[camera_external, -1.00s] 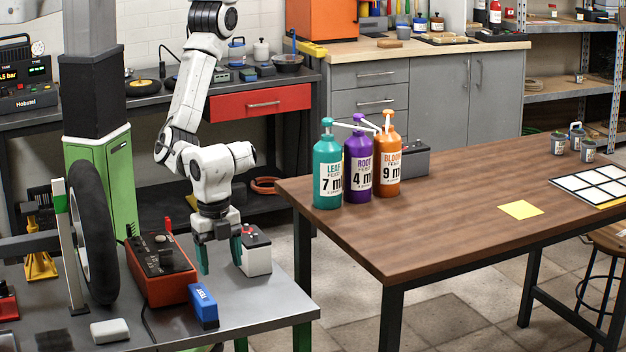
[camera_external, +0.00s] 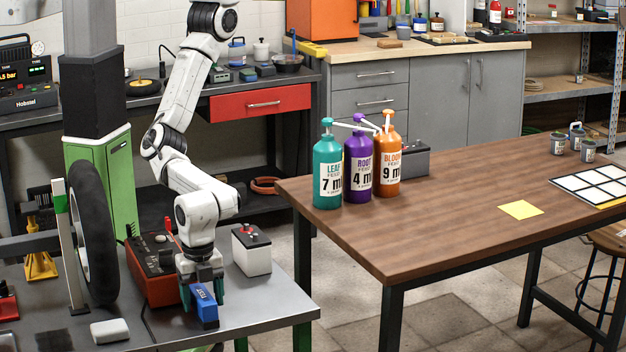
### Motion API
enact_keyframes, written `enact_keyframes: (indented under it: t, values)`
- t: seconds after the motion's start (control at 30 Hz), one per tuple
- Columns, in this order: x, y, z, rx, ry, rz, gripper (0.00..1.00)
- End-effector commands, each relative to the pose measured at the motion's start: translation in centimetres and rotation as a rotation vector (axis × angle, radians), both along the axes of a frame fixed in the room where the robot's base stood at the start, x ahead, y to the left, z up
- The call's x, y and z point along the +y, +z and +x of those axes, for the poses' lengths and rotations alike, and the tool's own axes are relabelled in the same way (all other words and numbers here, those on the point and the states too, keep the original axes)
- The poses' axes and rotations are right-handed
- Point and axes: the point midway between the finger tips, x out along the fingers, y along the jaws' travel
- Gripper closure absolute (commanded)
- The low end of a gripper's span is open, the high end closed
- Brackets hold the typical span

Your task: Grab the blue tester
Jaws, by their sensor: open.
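The blue tester (camera_external: 206,309) is a small blue block with white lettering on the grey metal bench at the lower left. My gripper (camera_external: 202,297) points down right over it. One finger shows on each side of the tester, at its left and right. The jaws are open. The upper back part of the tester is partly hidden by my gripper. I cannot tell whether the fingers touch it.
A red device (camera_external: 152,274) with a black top stands close on the left. A white battery (camera_external: 251,250) stands to the right behind. The bench's right front corner is clear.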

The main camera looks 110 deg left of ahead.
Motion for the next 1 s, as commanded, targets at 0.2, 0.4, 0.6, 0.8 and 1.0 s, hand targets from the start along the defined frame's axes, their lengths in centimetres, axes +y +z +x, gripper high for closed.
enact_keyframes:
  t: [0.2,0.4,0.6,0.8,1.0]
  values:
    - [-0.01,-1.5,0.01,-0.001,-0.001,0.001,0.3]
    - [-0.01,-1.49,0.01,-0.001,-0.001,0.0,0.32]
    - [-0.01,-1.47,0.01,-0.001,-0.001,0.0,0.51]
    - [-0.01,-1.47,0.01,-0.001,-0.001,0.0,0.7]
    - [-0.01,-1.46,0.01,-0.001,0.0,0.0,0.89]
